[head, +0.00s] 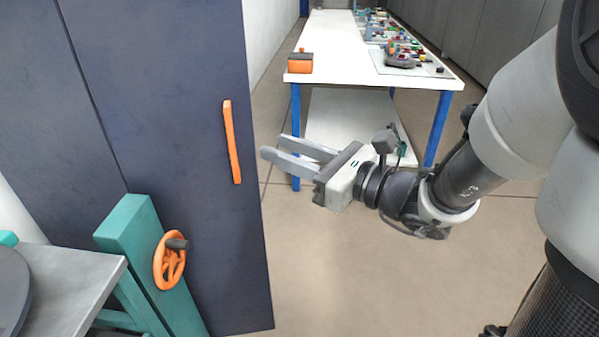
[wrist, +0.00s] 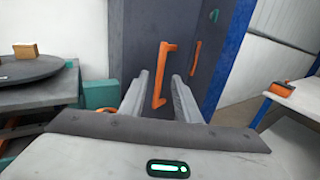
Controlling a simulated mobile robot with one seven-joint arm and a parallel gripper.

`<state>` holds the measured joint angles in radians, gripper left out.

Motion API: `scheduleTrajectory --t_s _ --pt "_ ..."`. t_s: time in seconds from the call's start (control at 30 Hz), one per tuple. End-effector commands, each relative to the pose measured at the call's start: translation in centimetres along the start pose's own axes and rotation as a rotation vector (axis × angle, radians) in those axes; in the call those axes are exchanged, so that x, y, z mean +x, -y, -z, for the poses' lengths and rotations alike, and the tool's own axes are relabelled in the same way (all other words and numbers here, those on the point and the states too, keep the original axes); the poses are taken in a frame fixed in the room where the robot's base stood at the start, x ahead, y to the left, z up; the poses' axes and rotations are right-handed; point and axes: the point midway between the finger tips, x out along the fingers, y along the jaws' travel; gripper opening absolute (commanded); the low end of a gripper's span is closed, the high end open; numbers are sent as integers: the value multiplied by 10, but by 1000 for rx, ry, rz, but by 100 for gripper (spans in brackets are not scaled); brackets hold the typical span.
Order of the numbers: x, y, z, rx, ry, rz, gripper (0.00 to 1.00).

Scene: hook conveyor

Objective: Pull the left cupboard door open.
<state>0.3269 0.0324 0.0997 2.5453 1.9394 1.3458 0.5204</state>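The dark blue cupboard door (head: 170,130) fills the left of the head view, with an upright orange handle (head: 232,142) near its right edge. In the wrist view this left handle (wrist: 157,100) shows between my two fingers in the picture. A second orange handle (wrist: 195,58) is on the panel to its right. My gripper (head: 275,146) is open and empty, its fingers pointing at the door from the right of the handle. A gap shows between fingertips and handle in the head view. I cannot tell whether the door is fully closed.
A teal post (head: 150,255) with an orange handwheel (head: 170,260) stands before the door's lower part. A grey table (head: 75,285) is at lower left. A white table (head: 340,55) with blue legs stands behind my gripper.

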Motion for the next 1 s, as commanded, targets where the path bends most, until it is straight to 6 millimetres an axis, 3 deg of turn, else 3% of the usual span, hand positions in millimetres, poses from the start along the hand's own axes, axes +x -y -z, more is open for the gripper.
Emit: scheduleTrajectory --t_s 0.03,0.3,0.67,0.77,0.87,0.9,0.97,1.0 --pt "-4 0 6 -6 1 3 30" --pt "-30 -1 0 -1 0 1 30" --pt "-31 -4 -1 -6 -5 -10 30" --pt "-24 -24 -1 -64 -41 -80 30" --pt "-14 -73 5 -221 -136 -259 30" --pt "-14 -99 11 -325 -190 -360 30" --pt "-22 -132 23 -516 -281 -510 30" --pt "-36 -142 37 -653 -350 -582 30"
